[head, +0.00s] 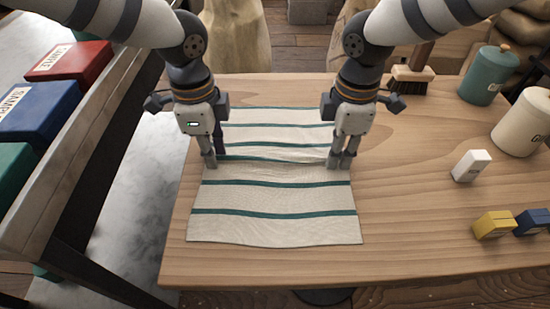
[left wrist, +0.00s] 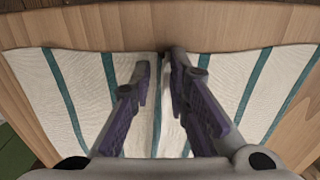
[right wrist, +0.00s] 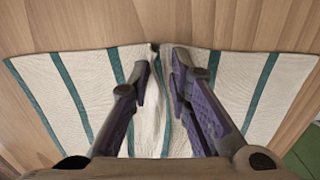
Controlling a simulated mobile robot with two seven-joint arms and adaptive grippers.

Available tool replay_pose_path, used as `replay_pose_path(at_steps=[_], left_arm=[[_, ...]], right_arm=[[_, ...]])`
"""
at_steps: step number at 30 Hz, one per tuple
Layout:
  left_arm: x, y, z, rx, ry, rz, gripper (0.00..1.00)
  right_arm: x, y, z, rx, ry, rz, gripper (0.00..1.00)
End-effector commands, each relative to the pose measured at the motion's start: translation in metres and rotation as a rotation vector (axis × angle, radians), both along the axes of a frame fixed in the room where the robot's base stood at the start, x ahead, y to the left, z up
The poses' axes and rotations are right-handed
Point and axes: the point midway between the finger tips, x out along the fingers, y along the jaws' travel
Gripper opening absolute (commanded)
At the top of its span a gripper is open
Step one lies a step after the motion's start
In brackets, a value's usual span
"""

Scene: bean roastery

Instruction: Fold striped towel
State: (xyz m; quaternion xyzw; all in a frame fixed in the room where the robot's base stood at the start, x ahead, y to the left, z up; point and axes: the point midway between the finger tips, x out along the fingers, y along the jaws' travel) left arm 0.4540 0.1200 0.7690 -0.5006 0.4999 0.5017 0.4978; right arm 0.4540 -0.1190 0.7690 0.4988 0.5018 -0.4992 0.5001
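The striped towel (head: 270,195), off-white with dark green stripes, lies spread on the wooden table. A crosswise band of wrinkles runs between my grippers. My left gripper (head: 215,157) is at the towel's left edge, its fingers drawn in around a raised ridge of cloth, which also shows in the left wrist view (left wrist: 166,85). My right gripper (head: 341,160) is at the right edge opposite, its fingers likewise drawn in around a bunched ridge, seen in the right wrist view (right wrist: 155,75). The exact contact at the fingertips is partly hidden.
On the table's right side stand a teal canister (head: 484,80), a cream canister (head: 522,122), a white block (head: 471,166), a yellow box (head: 494,224) and a blue box (head: 533,222). A brush (head: 411,80) lies at the back.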

Motion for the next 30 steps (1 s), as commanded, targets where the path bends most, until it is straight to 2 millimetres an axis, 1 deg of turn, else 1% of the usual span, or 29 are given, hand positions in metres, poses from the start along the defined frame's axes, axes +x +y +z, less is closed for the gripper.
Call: replay_pose_path(at_steps=[1, 3, 16, 19, 20, 23, 26, 27, 30], left_arm=[[-0.002, 0.000, -0.005, 0.002, 0.008, 0.000, 0.06], [-0.002, 0.001, -0.006, 0.002, 0.009, 0.000, 0.00], [-0.003, 0.001, -0.008, 0.003, 0.012, 0.000, 0.00], [-0.002, 0.001, 0.000, 0.003, 0.002, 0.000, 0.00], [-0.001, 0.001, 0.005, 0.003, -0.005, 0.000, 0.00], [0.003, 0.001, 0.033, 0.002, -0.043, 0.000, 0.00], [0.007, 0.001, 0.074, 0.002, -0.100, 0.000, 0.00], [0.008, 0.001, 0.092, 0.002, -0.126, 0.000, 0.00], [0.009, 0.000, 0.126, 0.002, -0.177, 0.000, 0.00]], right_arm=[[-0.002, -0.001, -0.006, -0.002, 0.010, 0.001, 0.06], [-0.003, -0.001, -0.008, -0.003, 0.011, 0.001, 0.00], [-0.004, -0.002, -0.010, -0.004, 0.016, 0.001, 0.00], [-0.003, -0.002, -0.003, -0.005, 0.007, 0.001, 0.00], [-0.002, -0.002, 0.002, -0.005, 0.001, 0.001, 0.00], [0.002, -0.001, 0.031, -0.004, -0.038, 0.001, 0.00], [0.006, -0.001, 0.072, -0.004, -0.097, 0.001, 0.00], [0.007, -0.001, 0.090, -0.004, -0.122, 0.001, 0.00], [0.008, -0.001, 0.124, -0.002, -0.174, 0.001, 0.00]])
